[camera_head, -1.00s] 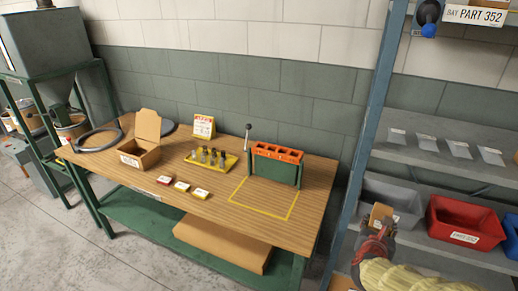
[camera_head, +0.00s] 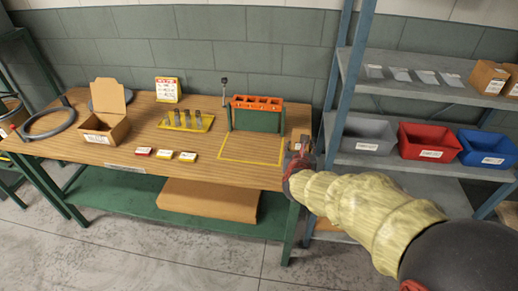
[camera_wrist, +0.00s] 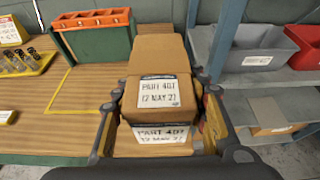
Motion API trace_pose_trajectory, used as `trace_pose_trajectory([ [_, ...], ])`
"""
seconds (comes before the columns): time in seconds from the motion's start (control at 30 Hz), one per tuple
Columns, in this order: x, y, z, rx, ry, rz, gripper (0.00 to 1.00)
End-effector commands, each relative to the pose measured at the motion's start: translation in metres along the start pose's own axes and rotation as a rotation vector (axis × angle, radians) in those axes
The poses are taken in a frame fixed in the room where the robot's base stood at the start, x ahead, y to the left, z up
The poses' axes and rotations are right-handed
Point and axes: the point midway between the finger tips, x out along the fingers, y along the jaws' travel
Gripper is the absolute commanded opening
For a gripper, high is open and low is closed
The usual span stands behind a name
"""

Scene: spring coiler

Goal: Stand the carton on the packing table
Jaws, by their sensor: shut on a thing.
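My gripper (camera_wrist: 168,135) is shut on a brown carton (camera_wrist: 160,115), with a finger on each side. The carton has white labels reading PART 407, 12 MAY 27. In the head view the carton (camera_head: 301,140) is mostly hidden by my gripper (camera_head: 297,160), at the right end of the wooden packing table (camera_head: 215,172). I cannot tell whether the carton touches the tabletop. A yellow outlined square (camera_head: 222,158) lies on the table to the left of my gripper. A brown box face (camera_wrist: 157,48) shows beyond the label; whether it is part of the carton is unclear.
A green stand with an orange top (camera_head: 257,103) is behind the square. A yellow tray of springs (camera_head: 186,121), several small boxes (camera_head: 165,154) and an open box (camera_head: 105,130) are farther left. A shelf with grey, red (camera_head: 428,141) and blue bins stands close right.

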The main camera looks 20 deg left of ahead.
Motion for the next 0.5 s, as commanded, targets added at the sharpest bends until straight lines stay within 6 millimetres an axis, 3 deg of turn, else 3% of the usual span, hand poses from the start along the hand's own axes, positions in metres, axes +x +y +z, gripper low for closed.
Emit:
trace_pose_trajectory([
  [0.43,0.057,0.059,-0.013,-0.001,-0.003,0.000,0.00],
  [0.5,0.068,0.066,-0.023,-0.002,0.000,0.000,0.00],
])
